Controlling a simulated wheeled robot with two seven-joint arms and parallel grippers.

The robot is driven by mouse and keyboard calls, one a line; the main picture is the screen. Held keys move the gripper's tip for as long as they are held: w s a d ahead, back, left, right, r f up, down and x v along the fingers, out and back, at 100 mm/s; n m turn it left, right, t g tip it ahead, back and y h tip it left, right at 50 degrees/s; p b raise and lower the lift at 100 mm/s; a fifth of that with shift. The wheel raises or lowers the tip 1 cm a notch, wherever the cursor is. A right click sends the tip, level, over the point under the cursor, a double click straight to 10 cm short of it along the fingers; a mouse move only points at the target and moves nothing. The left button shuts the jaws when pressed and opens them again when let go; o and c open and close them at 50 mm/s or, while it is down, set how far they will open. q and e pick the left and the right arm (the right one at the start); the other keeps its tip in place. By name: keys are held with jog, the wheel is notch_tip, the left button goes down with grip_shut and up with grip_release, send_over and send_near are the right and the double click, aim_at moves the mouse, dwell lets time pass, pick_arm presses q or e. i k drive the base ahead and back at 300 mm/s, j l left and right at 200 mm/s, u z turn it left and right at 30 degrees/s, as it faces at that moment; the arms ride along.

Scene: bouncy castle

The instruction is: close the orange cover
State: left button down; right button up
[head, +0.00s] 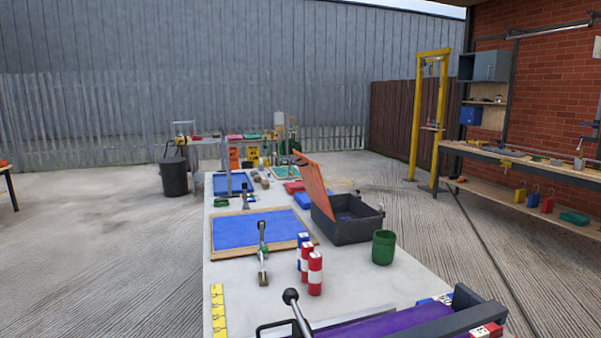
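The orange cover (314,188) stands raised at a steep tilt along the left side of a dark grey box (352,231). The box is open at the top, and its dark inside is partly visible, with contents too small to make out. The cover's lower edge meets the box's left rim. The box stands on a long light-grey table (284,292), near its right edge. Neither of my grippers is in view.
A green cup (383,247) stands close in front of the box. Red, white and blue cylinders (315,274) and a blue board (245,229) are to the left. A purple piece with a black frame (385,322) fills the near right. Bare tabletop lies between.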

aim_at(310, 172)
jog(key=j+z, duration=0.2)
jog(key=j, duration=0.25)
jog(key=j+z, duration=0.25)
jog(key=j, duration=0.25)
jog(key=k+j+z, duration=0.2)
jog(key=j, duration=0.25)
jog(key=j+z, duration=0.2)
jog(key=j, duration=0.25)
jog(key=i+j+z, duration=0.2)
jog(key=j+z, duration=0.15)
jog(key=j, duration=0.45)
jog(key=i+j+z, duration=0.15)
jog(key=j+z, duration=0.25)
jog(key=j, duration=0.4)
jog(key=j+z, duration=0.35)
jog(key=j, duration=0.45)
jog(key=i+j+z, duration=0.3)
jog(key=j, duration=0.3)
jog(key=j+z, duration=0.3)
jog(key=j, duration=0.35)
jog(key=j+z, duration=0.3)
jog(key=j, duration=0.35)
